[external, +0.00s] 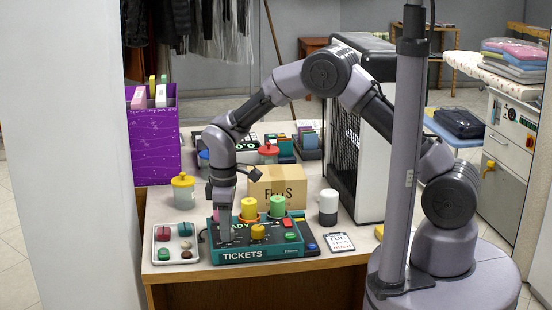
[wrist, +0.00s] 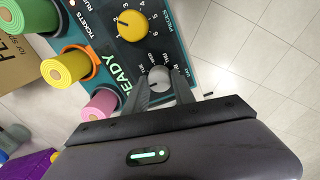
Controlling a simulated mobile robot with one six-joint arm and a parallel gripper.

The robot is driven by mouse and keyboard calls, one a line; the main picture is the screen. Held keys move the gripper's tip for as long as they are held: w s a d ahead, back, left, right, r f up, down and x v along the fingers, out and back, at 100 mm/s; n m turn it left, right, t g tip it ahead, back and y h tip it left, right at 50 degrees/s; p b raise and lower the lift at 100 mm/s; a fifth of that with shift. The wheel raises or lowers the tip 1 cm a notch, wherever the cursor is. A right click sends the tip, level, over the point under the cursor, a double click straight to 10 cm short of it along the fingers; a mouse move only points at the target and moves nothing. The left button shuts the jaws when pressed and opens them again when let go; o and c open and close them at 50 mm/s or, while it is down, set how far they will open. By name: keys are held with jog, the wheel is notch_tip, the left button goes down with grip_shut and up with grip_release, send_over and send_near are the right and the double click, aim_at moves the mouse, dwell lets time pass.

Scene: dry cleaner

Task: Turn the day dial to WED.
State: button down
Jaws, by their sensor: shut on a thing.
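The day dial (wrist: 158,74) is a small light grey knob on the teal TICKETS console (external: 262,254), with small day labels around it that are hard to read. My gripper (wrist: 160,86) is over it with one finger on each side, shut on the knob. In the external view my gripper (external: 224,222) points down at the console's left end and hides the dial. I cannot tell which day the dial points at.
A yellow numbered dial (wrist: 132,26) is beside the day dial. Pink, yellow and green rolls (external: 249,209) stand along the console's back. A tray (external: 160,257) of small items is at left, a cardboard box (external: 277,185) behind. A card (external: 338,242) lies at right.

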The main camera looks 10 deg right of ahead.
jog(key=shift+m, duration=0.3)
jog(key=m+p, duration=0.1)
jog(key=m, duration=0.2)
jog(key=shift+r+m, duration=0.1)
jog(key=shift+m, duration=0.2)
jog(key=m, duration=0.4)
jog(key=shift+m+p, duration=0.3)
jog(key=shift+p, duration=0.1)
jog(key=m, duration=0.4)
jog(key=shift+w+m, duration=0.1)
jog(key=shift+m, duration=0.2)
jog(key=shift+d+m, duration=0.1)
jog(key=shift+m, duration=2.1)
jog(key=c, duration=1)
grip_release()
jog(key=shift+c, duration=0.2)
